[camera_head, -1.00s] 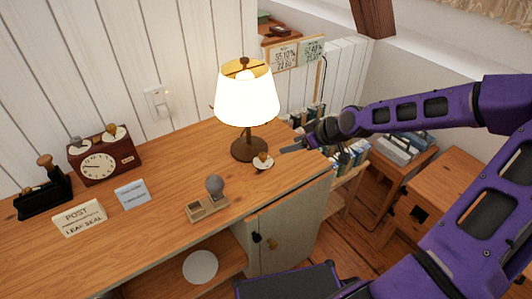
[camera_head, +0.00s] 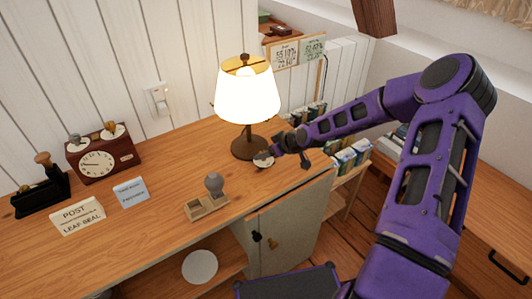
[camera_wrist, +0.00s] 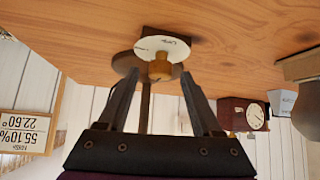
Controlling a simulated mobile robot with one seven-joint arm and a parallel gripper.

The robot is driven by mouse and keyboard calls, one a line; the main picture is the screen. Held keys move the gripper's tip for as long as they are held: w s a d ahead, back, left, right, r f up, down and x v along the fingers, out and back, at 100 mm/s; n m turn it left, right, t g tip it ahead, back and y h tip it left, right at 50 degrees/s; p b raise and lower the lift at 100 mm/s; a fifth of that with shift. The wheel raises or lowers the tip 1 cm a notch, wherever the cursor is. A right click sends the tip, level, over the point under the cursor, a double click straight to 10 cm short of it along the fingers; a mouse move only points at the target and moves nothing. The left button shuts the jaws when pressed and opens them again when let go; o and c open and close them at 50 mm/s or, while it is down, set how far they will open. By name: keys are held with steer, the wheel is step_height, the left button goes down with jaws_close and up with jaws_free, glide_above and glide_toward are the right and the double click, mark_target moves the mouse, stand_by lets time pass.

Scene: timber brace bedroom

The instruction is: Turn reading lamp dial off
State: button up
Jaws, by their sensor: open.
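The reading lamp (camera_head: 247,96) stands lit on the wooden desk, with a glowing white shade and a dark base. Its dial is a small wooden knob on a white disc (camera_head: 263,164) at the front of the base. In the wrist view the wooden knob (camera_wrist: 160,68) sits on the white disc (camera_wrist: 163,46), with marks on the disc too small to read. My gripper (camera_head: 268,157) is at the dial from the right. In the wrist view my gripper (camera_wrist: 158,82) is open, its two fingers on either side of the knob; contact cannot be told.
A stamp holder with a grey knob (camera_head: 212,196) stands left of the dial. Further left are a brown clock (camera_head: 101,160), a blue card (camera_head: 130,192) and a post sign (camera_head: 77,216). A wall switch (camera_head: 159,98) is behind. Books (camera_head: 345,157) stand at the right.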

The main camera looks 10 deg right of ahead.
steer(key=shift+f, duration=0.1)
steer(key=shift+c, duration=0.3)
jaws_close()
